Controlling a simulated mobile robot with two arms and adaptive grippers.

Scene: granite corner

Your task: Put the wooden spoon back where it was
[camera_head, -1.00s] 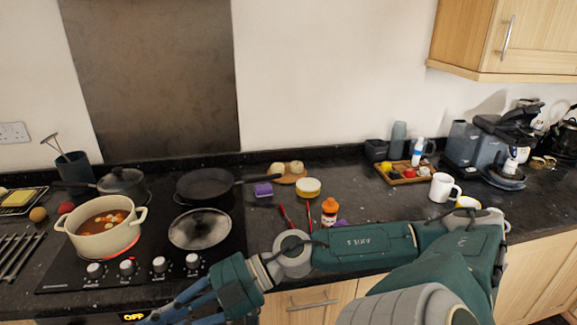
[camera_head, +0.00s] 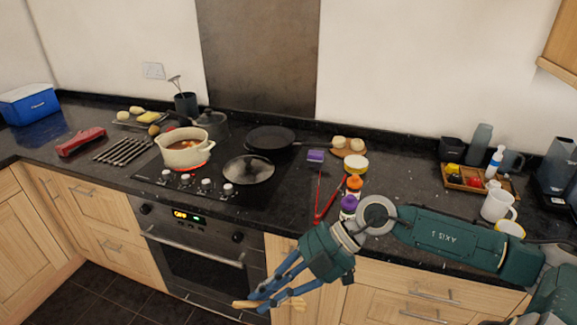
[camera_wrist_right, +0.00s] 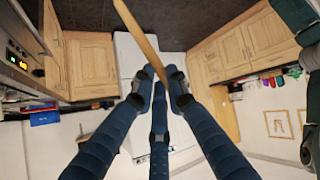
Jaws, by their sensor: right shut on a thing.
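The wooden spoon (camera_head: 243,304) is held in my right gripper (camera_head: 268,298), low in front of the oven. In the right wrist view the spoon (camera_wrist_right: 137,30) runs from between the closed fingers of my right gripper (camera_wrist_right: 160,82) up to the top edge. A white pot (camera_head: 185,155) with orange-red food stands on the hob. A dark utensil pot (camera_head: 187,105) with a metal utensil in it stands behind it. My left gripper is not in view.
A red object (camera_head: 80,141), a metal rack (camera_head: 123,151) and a blue box (camera_head: 29,105) are at left. The oven handle (camera_head: 193,247) is near my gripper.

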